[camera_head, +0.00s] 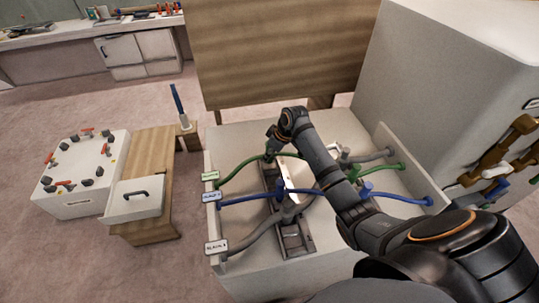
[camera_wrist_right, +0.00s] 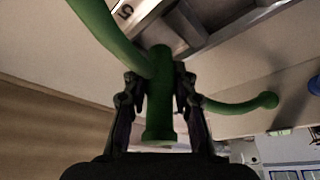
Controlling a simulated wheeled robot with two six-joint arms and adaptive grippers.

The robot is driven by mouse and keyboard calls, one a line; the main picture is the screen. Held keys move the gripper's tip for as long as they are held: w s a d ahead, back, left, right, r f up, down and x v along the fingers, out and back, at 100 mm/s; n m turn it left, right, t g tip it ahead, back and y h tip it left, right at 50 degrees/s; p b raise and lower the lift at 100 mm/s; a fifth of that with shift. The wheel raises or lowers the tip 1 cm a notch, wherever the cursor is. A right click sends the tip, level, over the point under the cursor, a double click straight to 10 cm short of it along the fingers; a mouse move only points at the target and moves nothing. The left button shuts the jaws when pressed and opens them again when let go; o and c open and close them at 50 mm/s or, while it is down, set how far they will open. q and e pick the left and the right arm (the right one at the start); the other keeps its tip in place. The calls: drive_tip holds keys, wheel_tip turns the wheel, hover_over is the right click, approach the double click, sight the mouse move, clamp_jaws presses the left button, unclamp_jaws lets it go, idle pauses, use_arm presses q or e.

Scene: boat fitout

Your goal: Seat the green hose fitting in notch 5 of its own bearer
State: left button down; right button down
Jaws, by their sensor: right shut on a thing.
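My right gripper (camera_head: 272,147) is shut on the green hose fitting (camera_wrist_right: 160,110), a short green tube held between the two fingers in the right wrist view. A green hose (camera_head: 238,168) runs from the left wall to the gripper. A grey slotted metal bearer (camera_head: 293,238) lies across the middle of the white box top. Whether the fitting touches the bearer, I cannot tell. My left gripper is not in view.
A blue hose (camera_head: 248,197) and a grey hose (camera_head: 240,240) cross the same box below the green one. Labelled plates line the left wall. A wooden panel (camera_head: 285,50) rises behind the box.

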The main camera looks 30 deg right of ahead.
drive_tip(key=shift+f, duration=0.4)
use_arm(q)
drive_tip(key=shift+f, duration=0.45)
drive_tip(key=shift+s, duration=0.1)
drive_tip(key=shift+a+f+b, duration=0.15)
drive_tip(key=shift+b, duration=0.15)
use_arm(e)
drive_tip(key=shift+f, duration=0.55)
drive_tip(key=c, duration=1)
unclamp_jaws()
drive_tip(key=v, duration=1.2)
